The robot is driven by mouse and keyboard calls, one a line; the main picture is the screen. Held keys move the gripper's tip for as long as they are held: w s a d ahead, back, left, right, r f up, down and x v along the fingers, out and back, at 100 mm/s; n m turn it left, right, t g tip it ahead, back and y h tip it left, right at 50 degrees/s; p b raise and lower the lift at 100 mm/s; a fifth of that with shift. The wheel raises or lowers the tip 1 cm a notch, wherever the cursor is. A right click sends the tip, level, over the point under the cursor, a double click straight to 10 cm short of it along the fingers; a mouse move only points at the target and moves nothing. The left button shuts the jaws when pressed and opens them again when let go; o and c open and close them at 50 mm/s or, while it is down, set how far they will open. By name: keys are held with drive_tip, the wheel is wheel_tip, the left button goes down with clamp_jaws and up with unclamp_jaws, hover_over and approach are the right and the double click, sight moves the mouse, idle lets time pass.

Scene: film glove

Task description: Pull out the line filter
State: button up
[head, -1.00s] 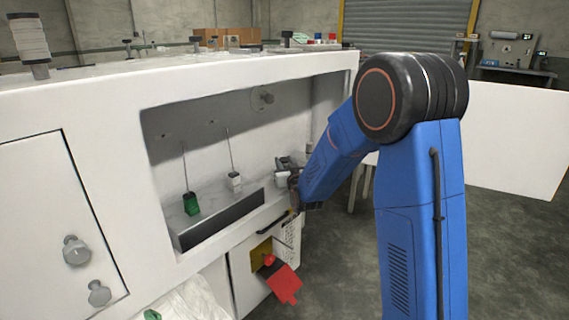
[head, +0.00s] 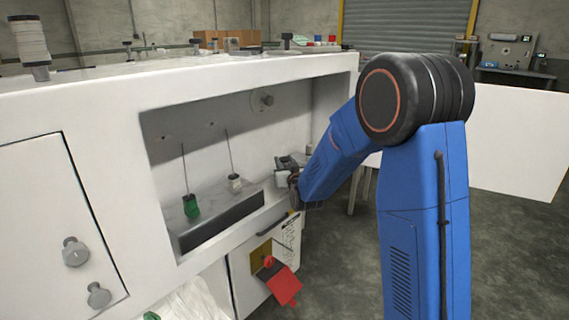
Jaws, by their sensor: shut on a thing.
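My gripper (head: 289,170) is at the right end of the open recess (head: 215,130) in the white machine, partly hidden by my blue arm. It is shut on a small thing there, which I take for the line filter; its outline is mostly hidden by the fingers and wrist. I cannot tell whether it is still seated. A green-based rod (head: 191,206) and a white-based rod (head: 235,183) stand on the grey ledge to the left of my gripper, apart from it.
Knobs (head: 76,251) protrude from the left door. A white panel (head: 515,145) stands at right. The floor right of the machine is open.

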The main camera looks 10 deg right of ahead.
drive_tip(key=shift+r, duration=0.15)
drive_tip(key=shift+r, duration=1.85)
drive_tip(key=shift+r, duration=0.1)
drive_tip(key=shift+r, duration=1.45)
